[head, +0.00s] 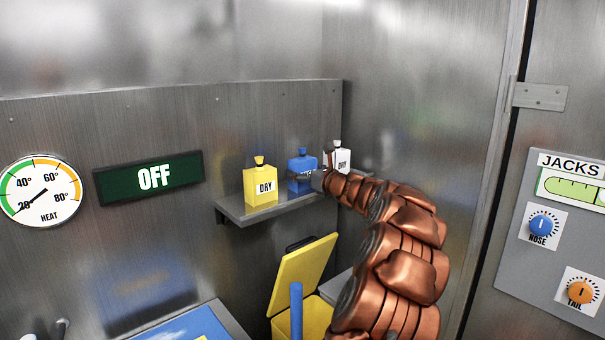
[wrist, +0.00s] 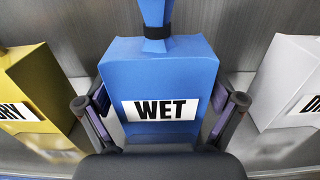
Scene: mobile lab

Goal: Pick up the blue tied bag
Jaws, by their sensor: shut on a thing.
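The blue tied bag (head: 298,163) stands upright on a small metal shelf (head: 255,212) on the back wall, between a yellow bag and a white bag. In the wrist view the blue bag (wrist: 158,75) fills the middle, with a dark band round its neck and a white label reading WET. My gripper (wrist: 160,112) has one finger against each side of the bag and is shut on it. In the head view my gripper (head: 318,178) reaches the bag from the right and hides part of its label. The bag's underside is hidden in the wrist view.
A yellow bag (head: 260,185) labelled DRY stands close on the left and a white bag (head: 338,160) labelled DRY on the right. Below is a yellow bin (head: 305,270) with its lid raised. A gauge (head: 40,191) and OFF sign (head: 150,178) are on the wall.

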